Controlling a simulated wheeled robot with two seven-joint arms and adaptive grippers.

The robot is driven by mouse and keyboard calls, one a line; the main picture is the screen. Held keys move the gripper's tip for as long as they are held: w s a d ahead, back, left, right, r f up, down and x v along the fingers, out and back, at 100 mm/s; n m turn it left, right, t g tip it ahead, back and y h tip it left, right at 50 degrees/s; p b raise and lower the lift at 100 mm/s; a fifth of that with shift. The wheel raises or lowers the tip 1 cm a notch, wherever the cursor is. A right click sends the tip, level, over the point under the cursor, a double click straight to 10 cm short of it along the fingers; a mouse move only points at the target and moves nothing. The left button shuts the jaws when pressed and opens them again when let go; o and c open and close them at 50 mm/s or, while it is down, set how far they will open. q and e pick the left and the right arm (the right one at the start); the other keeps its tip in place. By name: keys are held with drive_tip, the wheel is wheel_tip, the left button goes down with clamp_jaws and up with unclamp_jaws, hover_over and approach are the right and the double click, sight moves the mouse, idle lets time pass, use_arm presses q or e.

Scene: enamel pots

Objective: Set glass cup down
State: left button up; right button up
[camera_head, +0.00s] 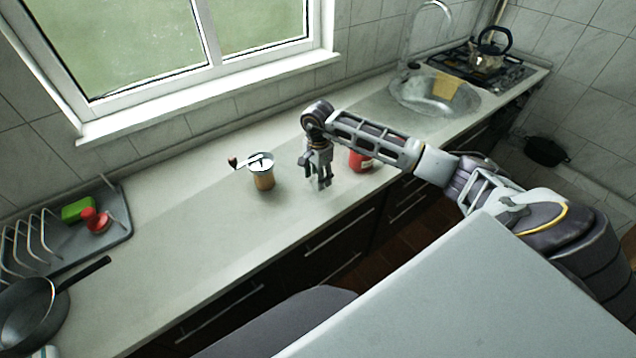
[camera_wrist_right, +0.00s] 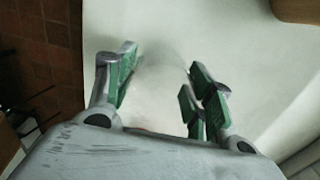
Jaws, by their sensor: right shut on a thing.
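My right gripper (camera_head: 320,183) points down over the light countertop (camera_head: 225,228), between a coffee grinder and a red container. In the right wrist view its green-padded fingers (camera_wrist_right: 160,82) stand apart on either side of a clear, barely visible glass cup (camera_wrist_right: 158,72). The gripper is shut on this cup. The cup's outline is very faint, and I cannot tell whether its base touches the counter. My left gripper is not in view.
The coffee grinder (camera_head: 264,180) stands left of the gripper. The red container (camera_head: 360,160) is close on the right, partly behind my arm. A sink (camera_head: 405,98) and kettle (camera_head: 490,62) are farther right. A dish rack tray (camera_head: 118,228) and pan (camera_head: 25,312) are left.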

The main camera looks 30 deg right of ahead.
drive_tip(key=shift+f+p, duration=0.3)
drive_tip(key=shift+f, duration=1.45)
drive_tip(key=shift+f, duration=0.15)
drive_tip(key=o, duration=1.1)
drive_tip(key=shift+r, duration=0.35)
wheel_tip(320, 180, up, 12)
drive_tip(key=shift+f+b, duration=0.2)
drive_tip(key=shift+b, duration=1)
